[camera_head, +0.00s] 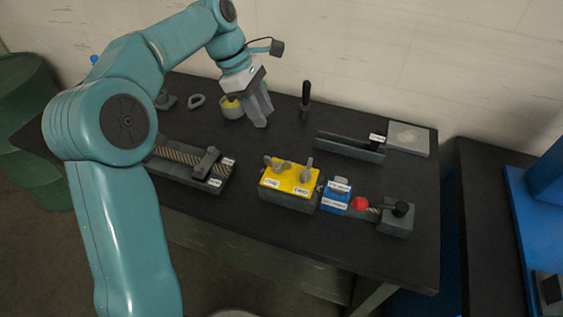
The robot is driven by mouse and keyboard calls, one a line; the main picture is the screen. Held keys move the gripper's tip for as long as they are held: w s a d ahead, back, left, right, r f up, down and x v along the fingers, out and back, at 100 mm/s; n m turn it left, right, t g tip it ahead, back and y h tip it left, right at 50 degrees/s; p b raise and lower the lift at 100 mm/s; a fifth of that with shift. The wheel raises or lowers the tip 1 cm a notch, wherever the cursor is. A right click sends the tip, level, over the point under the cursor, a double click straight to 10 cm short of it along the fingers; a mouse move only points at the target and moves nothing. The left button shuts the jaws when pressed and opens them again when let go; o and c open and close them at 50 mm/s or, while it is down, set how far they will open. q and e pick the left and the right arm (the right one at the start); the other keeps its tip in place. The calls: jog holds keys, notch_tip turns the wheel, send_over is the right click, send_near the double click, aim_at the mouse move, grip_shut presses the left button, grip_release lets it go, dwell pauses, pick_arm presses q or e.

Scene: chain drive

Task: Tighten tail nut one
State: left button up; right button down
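My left gripper (262,116) points down over the back middle of the dark table, with its two grey fingers a little apart. I see nothing between them. Close to its left is a round pot with yellow in it (231,108); I cannot tell whether they touch. A dark fixture with a chain strip and a grey lever (192,163) lies at the left front, with small white labels. A yellow-topped block (290,177) with several grey knobs and two labels stands at the front middle. I cannot make out which part is tail nut one. My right gripper is out of view.
A blue labelled block (336,195), a red knob (360,203) and a grey block with a black knob (396,217) are at the front right. A black upright handle (305,97), a dark channel (350,147) and a grey plate (408,139) are farther back. The table's middle is clear.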

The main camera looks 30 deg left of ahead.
aim_at(283, 161)
pick_arm(q)
jog(key=x, duration=1)
jog(key=a+x, duration=0.1)
jog(key=x, duration=0.4)
jog(key=shift+s+f, duration=0.15)
jog(key=shift+s, duration=0.05)
jog(key=shift+d+f, duration=0.15)
jog(key=shift+f, duration=0.45)
jog(key=shift+w+d+f, duration=0.1)
jog(key=shift+d, duration=0.05)
grip_shut()
